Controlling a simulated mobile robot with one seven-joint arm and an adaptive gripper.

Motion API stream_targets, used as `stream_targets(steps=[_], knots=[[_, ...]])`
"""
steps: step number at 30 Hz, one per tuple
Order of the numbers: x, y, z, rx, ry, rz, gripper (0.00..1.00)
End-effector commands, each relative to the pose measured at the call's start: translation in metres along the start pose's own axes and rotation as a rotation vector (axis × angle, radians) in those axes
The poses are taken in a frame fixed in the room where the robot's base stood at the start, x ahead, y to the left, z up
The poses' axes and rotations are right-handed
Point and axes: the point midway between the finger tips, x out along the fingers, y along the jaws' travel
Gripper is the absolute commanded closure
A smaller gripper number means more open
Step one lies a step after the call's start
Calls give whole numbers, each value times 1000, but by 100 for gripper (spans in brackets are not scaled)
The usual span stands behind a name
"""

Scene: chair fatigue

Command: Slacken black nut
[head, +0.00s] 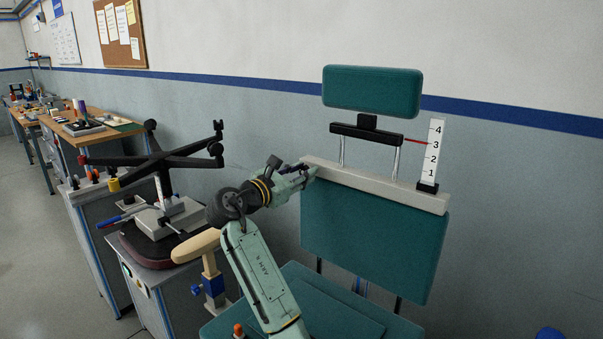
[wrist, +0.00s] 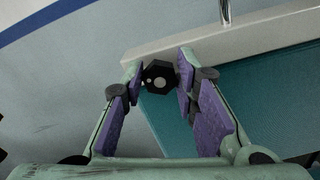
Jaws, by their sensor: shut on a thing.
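The black nut (wrist: 158,77) is a dark hexagon with a grey round centre, at the left end of the pale bar in the wrist view. My gripper (wrist: 160,76) has its two purple-padded fingers on either side of the nut, shut on it at the fingertips. In the head view my gripper (head: 308,172) is at the left end of the pale bar (head: 385,187), and the nut is hidden there. The bar lies across the top of the teal backrest (head: 370,240). A small white mark shows on the nut's left side.
Above the bar, a teal headrest (head: 371,92) stands on two metal rods. A numbered scale (head: 433,153) with a red pointer (head: 416,142) near 3 stands at the bar's right end. An upturned black chair base (head: 155,155) and a wooden armrest (head: 196,245) are left of my arm.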

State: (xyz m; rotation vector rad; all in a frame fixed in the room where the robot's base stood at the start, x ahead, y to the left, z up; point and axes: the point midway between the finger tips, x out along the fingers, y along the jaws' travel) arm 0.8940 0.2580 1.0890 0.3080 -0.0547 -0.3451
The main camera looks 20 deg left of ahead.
Motion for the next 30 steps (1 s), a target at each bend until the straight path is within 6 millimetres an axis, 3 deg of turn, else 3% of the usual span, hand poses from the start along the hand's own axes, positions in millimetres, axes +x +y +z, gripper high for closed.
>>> stream_targets(steps=[7,8,16,26,30], knots=[[0,0,-1,-1,2,0,100],[0,0,-1,-1,2,0,71],[0,0,-1,0,1,0,53],[-2,0,0,1,0,0,52],[-17,1,-1,1,1,2,52]])
